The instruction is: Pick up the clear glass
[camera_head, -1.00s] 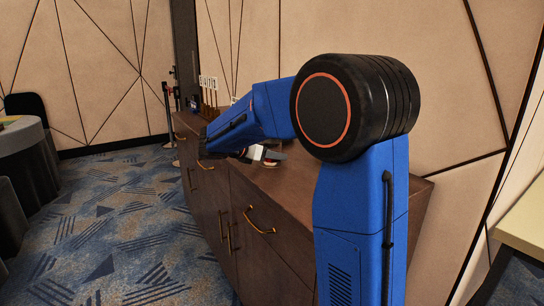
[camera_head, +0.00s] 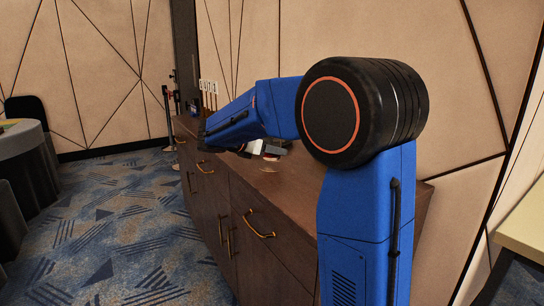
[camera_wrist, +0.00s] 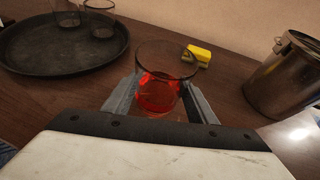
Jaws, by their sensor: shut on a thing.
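A clear glass (camera_wrist: 165,62) stands between the fingers of my gripper (camera_wrist: 160,102) in the wrist view, rim toward the top. Its lower part shows red-orange; I cannot tell whether this is liquid or something seen through it. The fingers are shut on its left and right sides. Its base is partly hidden by my gripper, and I cannot tell whether it is clear of the wood. In the head view my gripper (camera_head: 266,148) is over the brown cabinet top, small and partly hidden by my arm.
On the cabinet (camera_head: 290,190), a dark round tray (camera_wrist: 60,66) holds other glasses (camera_wrist: 98,20) at upper left in the wrist view. A yellow block (camera_wrist: 199,54) lies just behind the held glass. A metal bucket (camera_wrist: 285,78) stands at right.

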